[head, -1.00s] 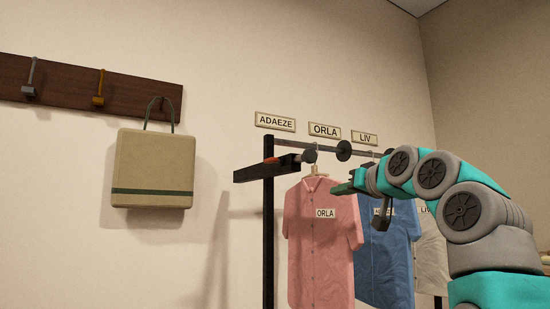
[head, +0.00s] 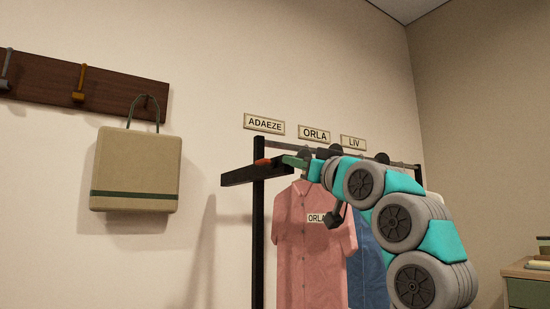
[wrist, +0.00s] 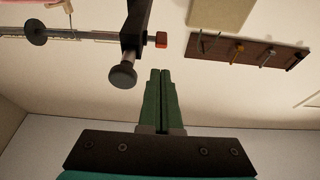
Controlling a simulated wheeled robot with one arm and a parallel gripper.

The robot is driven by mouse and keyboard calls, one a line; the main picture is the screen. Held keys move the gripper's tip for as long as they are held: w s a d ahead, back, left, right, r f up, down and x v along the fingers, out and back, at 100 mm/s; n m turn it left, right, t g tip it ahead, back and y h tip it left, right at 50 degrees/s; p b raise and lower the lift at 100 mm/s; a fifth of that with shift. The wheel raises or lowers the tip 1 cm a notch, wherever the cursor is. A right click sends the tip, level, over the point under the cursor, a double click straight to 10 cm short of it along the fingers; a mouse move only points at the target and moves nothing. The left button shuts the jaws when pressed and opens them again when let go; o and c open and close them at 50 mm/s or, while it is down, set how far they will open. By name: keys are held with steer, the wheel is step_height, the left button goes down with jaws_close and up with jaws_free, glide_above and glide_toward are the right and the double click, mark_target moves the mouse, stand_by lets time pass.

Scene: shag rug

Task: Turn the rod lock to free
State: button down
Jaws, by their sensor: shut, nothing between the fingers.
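A red tab (head: 263,161), which looks like part of the rod lock, sits on the black bracket (head: 245,174) at the left end of the clothes rack. In the wrist view the red tab (wrist: 161,40) sticks out of the black bracket (wrist: 136,28), with a dark round knob (wrist: 122,76) on a short stem. My gripper (head: 294,160) has green fingers pressed together and empty, close to the right of the red tab. In the wrist view my fingertips (wrist: 161,71) are apart from the knob and the tab. Whether the lock is free cannot be told.
A pink shirt (head: 298,250) and a blue shirt (head: 366,262) hang under the rod, partly behind my arm. Name plates ADAEZE (head: 264,124), ORLA (head: 314,133) and LIV (head: 353,143) are on the wall. A beige bag (head: 137,165) hangs from the hook board (head: 110,88) at left.

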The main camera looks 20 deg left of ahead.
mark_target(265, 163)
steer(key=p+x, duration=0.4)
steer(key=x, duration=0.5)
steer(key=shift+w+a+r, duration=0.15)
steer(key=shift+a+r, duration=0.05)
steer(key=shift+r, duration=0.05)
steer(key=shift+w+a+f, duration=0.1)
steer(key=shift+f, duration=0.1)
